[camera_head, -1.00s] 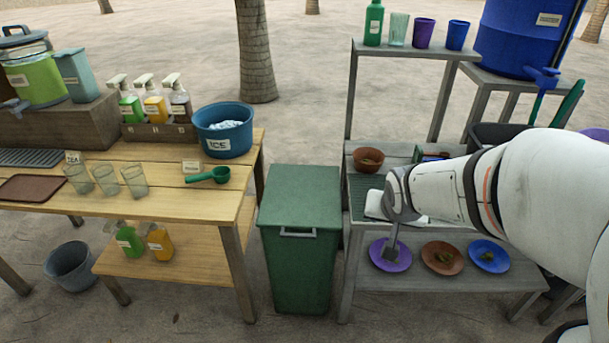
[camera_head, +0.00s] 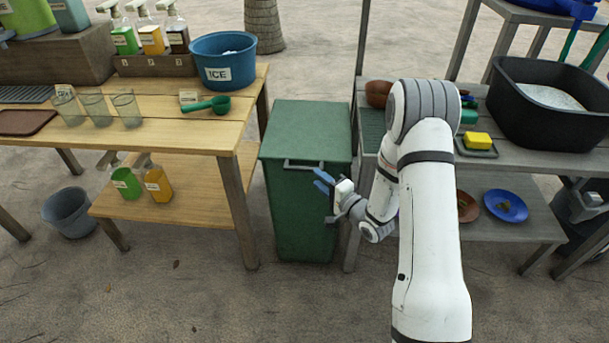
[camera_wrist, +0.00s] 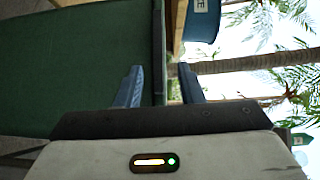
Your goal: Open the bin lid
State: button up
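The green bin (camera_head: 303,205) stands between the wooden table and the grey rack, and its flat lid (camera_head: 308,130) is closed. A grey handle (camera_head: 303,164) sits at the lid's front edge. My gripper (camera_head: 322,180) is in front of the bin, just right of and below the handle, with its blue fingers pointing left. The bin's green face (camera_wrist: 75,70) fills the left of that view, and the lid edge (camera_wrist: 158,50) runs beside the left finger.
The wooden table (camera_head: 180,140) with a blue ice tub (camera_head: 222,73) stands left of the bin. The grey rack (camera_head: 540,155) on the right holds a black basin (camera_head: 550,115), a yellow sponge (camera_head: 477,141) and a blue plate (camera_head: 506,205). The ground before the bin is clear.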

aim_at(305, 171)
jog(key=x, duration=0.7)
jog(key=shift+w+a+f+b, duration=0.15)
jog(key=shift+a+b, duration=0.15)
jog(key=shift+a, duration=0.15)
jog(key=shift+c, duration=0.2)
grip_shut()
